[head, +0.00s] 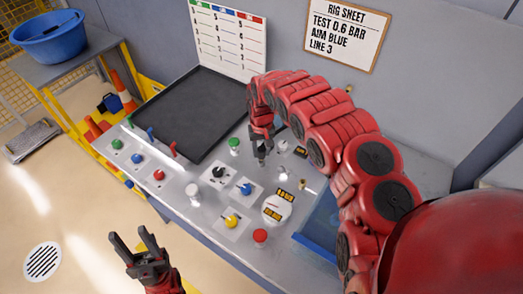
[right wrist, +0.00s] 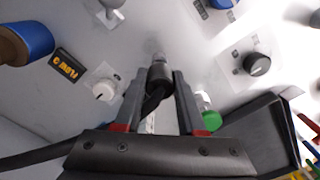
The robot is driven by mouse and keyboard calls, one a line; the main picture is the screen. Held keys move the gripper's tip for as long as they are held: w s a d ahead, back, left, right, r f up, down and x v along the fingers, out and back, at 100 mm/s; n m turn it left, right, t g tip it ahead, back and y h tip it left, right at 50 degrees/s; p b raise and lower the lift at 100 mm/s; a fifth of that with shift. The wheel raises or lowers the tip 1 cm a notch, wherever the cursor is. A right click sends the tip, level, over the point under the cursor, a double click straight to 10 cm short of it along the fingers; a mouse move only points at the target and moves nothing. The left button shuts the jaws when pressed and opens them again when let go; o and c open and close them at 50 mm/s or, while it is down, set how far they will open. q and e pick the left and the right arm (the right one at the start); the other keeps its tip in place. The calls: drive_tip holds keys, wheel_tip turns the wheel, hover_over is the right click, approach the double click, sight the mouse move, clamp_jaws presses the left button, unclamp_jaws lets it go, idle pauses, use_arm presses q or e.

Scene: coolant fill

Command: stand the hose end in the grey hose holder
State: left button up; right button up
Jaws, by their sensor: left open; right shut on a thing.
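My right gripper (head: 261,152) is low over the middle of the grey bench panel. In the right wrist view, its fingers (right wrist: 158,85) are shut on the black hose end (right wrist: 159,74). A pale tip points away from the gripper, and the black hose (right wrist: 40,153) trails off to the left. I cannot tell whether the tip touches the panel. A pale grey upright cylinder (head: 193,191) stands left of the gripper. I cannot tell whether it is the hose holder.
A green-capped piece (head: 234,144), a black knob (head: 218,174) and a blue knob (head: 245,188) are near the right gripper. A gauge (head: 276,207) and red button (head: 260,237) are nearer the front. A black tray (head: 190,112) lies at the back left.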

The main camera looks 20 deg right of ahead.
sight(262, 156)
drive_tip(key=shift+f+b, duration=1.15)
drive_tip(key=shift+f, duration=0.4)
drive_tip(key=o, duration=1.1)
drive_tip(key=shift+o, duration=0.2)
